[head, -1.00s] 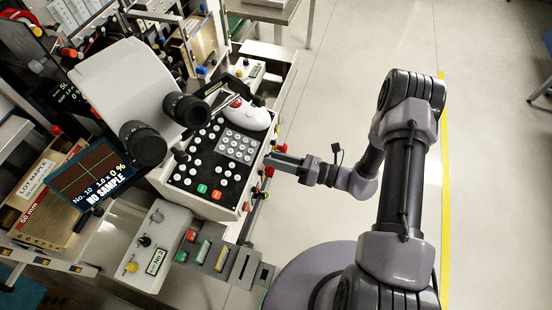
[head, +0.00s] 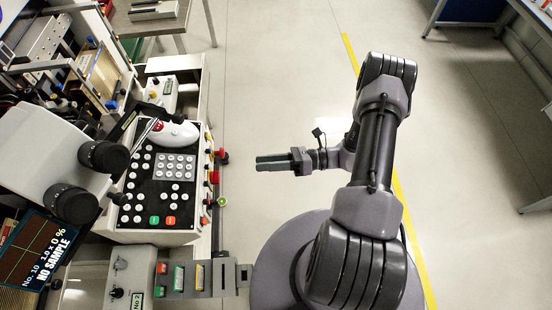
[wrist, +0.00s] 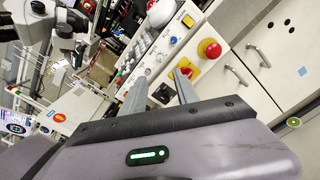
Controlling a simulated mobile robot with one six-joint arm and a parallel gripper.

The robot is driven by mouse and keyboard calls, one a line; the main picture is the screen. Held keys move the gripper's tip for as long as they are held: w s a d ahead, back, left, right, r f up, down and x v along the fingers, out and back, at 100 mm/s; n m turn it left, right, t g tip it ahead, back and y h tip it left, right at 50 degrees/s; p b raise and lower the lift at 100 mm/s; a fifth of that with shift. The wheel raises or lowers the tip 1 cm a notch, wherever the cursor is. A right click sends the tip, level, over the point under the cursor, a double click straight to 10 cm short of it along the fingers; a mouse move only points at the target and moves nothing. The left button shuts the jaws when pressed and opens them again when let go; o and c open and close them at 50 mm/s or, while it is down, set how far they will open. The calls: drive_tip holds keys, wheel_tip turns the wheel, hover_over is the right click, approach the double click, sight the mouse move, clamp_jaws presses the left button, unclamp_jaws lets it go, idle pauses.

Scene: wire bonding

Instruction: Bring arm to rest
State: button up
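My gripper (head: 257,163) is over the clear floor, to the right of the bonding machine's control panel (head: 182,200), with a gap between them. In the wrist view its two grey fingers (wrist: 160,92) stand apart with nothing between them.
The machine has a white mouse-like control (head: 178,134), eyepieces (head: 104,156) and a screen reading "NO SAMPLE" (head: 38,250). Red knobs stick out along its right edge. A red emergency button (wrist: 209,48) shows in the wrist view. Open floor lies right, with a yellow line (head: 402,205).

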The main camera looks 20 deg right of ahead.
drive_tip(key=shift+v, duration=1.6)
